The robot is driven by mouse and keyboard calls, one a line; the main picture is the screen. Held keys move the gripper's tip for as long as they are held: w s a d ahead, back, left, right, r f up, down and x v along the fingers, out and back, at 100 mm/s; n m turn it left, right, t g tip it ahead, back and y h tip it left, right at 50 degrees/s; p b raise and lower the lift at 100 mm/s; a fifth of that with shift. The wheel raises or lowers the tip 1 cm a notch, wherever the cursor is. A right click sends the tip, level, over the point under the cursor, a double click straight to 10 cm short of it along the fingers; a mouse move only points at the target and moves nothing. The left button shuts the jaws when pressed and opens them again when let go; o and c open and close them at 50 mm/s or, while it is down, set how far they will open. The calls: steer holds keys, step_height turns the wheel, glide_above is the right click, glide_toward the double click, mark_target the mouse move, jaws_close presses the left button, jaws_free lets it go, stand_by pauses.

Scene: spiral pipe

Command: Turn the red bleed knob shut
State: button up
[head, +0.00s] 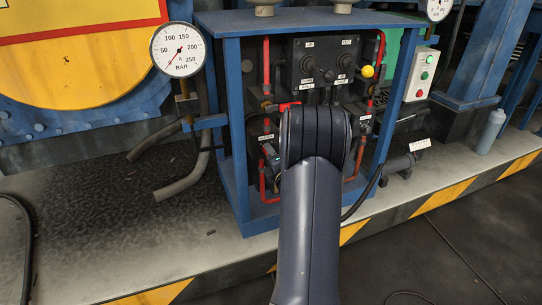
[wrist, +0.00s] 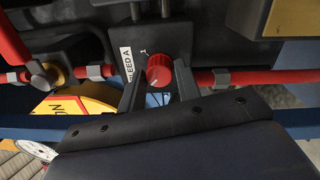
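The red bleed knob (wrist: 158,72) sits on a dark block in the wrist view, beside a white label reading "BLEED A" (wrist: 127,65). A pale pointer line shows on its face. My gripper (wrist: 159,79) has one finger on each side of the knob, with the knob filling the space between the tips. I cannot tell whether the fingers press on it or stand just clear. In the head view my arm hides the knob and the fingers.
Red pipe (wrist: 240,77) with grey clamps runs on both sides of the block. A brass fitting (wrist: 47,76) is at the left. In the head view the blue frame (head: 232,130) encloses the panel, and a pressure gauge (head: 178,50) stands at its left.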

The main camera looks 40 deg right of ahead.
steer(key=o, duration=0.3)
steer(key=shift+o, duration=0.2)
steer(key=p+v, duration=0.2)
steer(key=v, duration=0.8)
steer(key=shift+s+a, duration=0.2)
steer(key=shift+s, duration=0.15)
steer(key=b+x, duration=0.2)
steer(key=x, duration=0.8)
steer(key=shift+w+d, duration=0.2)
steer(key=shift+w, duration=0.15)
